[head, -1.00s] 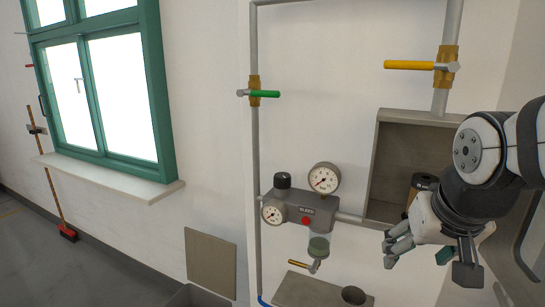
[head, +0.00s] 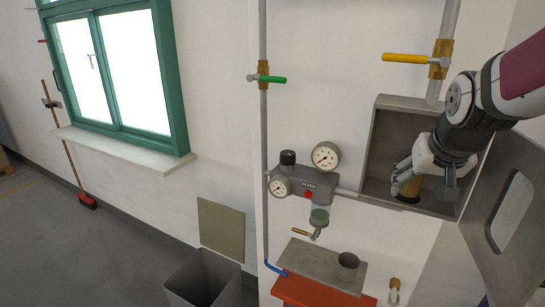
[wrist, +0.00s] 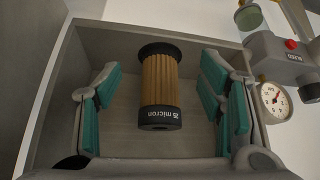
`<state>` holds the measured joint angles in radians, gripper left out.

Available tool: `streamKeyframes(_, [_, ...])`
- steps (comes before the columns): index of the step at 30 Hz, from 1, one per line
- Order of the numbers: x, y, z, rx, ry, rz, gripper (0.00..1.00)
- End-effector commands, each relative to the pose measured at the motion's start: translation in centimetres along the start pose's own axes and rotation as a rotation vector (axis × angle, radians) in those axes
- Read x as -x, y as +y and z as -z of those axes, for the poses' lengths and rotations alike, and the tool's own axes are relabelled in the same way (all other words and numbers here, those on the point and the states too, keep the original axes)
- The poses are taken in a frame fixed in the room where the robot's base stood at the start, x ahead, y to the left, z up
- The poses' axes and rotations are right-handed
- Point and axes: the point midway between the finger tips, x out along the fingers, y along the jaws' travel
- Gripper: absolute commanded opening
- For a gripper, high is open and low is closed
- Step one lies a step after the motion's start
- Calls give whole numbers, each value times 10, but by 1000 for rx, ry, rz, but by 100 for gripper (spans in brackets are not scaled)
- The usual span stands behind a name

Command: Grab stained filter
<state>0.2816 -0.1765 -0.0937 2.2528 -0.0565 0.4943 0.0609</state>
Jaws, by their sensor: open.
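The filter (wrist: 160,84) is a pleated tan cylinder with black end caps, one lettered "25 micron". It stands in an open grey wall box (head: 384,150). In the head view the filter (head: 408,187) is partly hidden behind my gripper. My gripper (head: 424,188) is at the box opening, its fingers around the filter. In the wrist view my gripper (wrist: 158,106) is open, with teal finger pads on both sides of the filter and a gap on each side. I see no touch.
The box's open door (head: 500,222) hangs at the right. A regulator with gauges (head: 302,188) is left of the box. Below are a grey shelf with a cup (head: 318,262) and a red surface (head: 322,292). A grey bin (head: 205,280) stands lower left.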

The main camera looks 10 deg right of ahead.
Motion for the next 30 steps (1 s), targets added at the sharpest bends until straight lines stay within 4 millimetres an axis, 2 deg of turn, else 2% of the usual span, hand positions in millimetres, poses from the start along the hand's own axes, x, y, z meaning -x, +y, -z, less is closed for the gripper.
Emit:
streamKeyframes(5, [-7,0,11,0,-2,0,63])
streamKeyframes(13, [-28,0,42,-1,-2,-1,63])
streamKeyframes(18, [-37,0,41,-1,-1,0,63])
streamKeyframes(25, [-38,0,41,-1,0,0,63])
streamKeyframes(26, [-38,0,41,-1,0,0,58])
streamKeyframes(30, [-38,0,41,0,0,0,26])
